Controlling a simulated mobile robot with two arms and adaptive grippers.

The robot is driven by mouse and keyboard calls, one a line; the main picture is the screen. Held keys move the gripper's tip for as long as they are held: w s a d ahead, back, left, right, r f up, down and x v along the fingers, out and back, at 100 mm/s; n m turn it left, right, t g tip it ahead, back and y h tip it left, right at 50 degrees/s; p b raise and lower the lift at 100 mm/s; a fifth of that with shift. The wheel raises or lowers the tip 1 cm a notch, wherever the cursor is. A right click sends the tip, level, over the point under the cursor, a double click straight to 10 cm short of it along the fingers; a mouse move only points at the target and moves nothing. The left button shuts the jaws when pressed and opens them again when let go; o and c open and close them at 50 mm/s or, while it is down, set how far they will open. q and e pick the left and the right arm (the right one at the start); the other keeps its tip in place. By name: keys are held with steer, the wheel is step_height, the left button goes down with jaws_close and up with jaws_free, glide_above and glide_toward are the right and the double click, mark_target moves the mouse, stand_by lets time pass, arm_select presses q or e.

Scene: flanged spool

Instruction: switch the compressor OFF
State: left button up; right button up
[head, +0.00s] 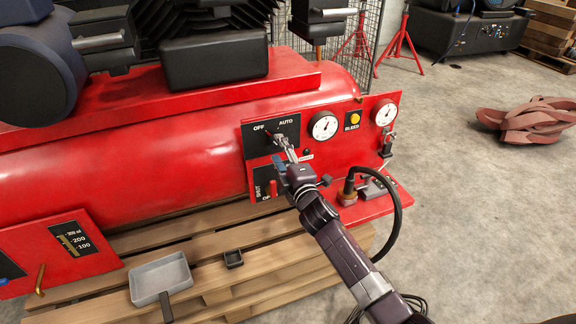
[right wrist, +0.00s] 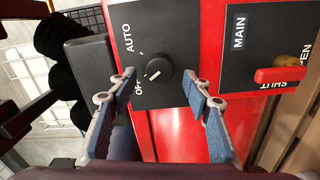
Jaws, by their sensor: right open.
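The red compressor (head: 130,165) fills the left and middle of the head view. Its black switch panel (head: 258,128) is marked OFF and AUTO. The round black knob (right wrist: 159,69) shows in the right wrist view, with a pale mark on its face; I cannot tell for sure which label it points to. My right gripper (head: 282,143) is in front of this panel in the head view, largely covering the knob. In the right wrist view my right gripper (right wrist: 160,78) is open, its blue-padded fingers on either side of the knob with gaps showing. My left gripper is not in view.
Two gauges (head: 323,126) and a yellow BLEED button (head: 355,117) sit right of the switch. A red valve handle (right wrist: 285,74) marked OPEN and SHUT is on the panel below. A black hose (head: 396,215) curves nearby. A grey tray (head: 158,276) lies on the wooden pallet.

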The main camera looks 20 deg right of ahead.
steer(key=s, duration=0.8)
steer(key=shift+d, duration=0.15)
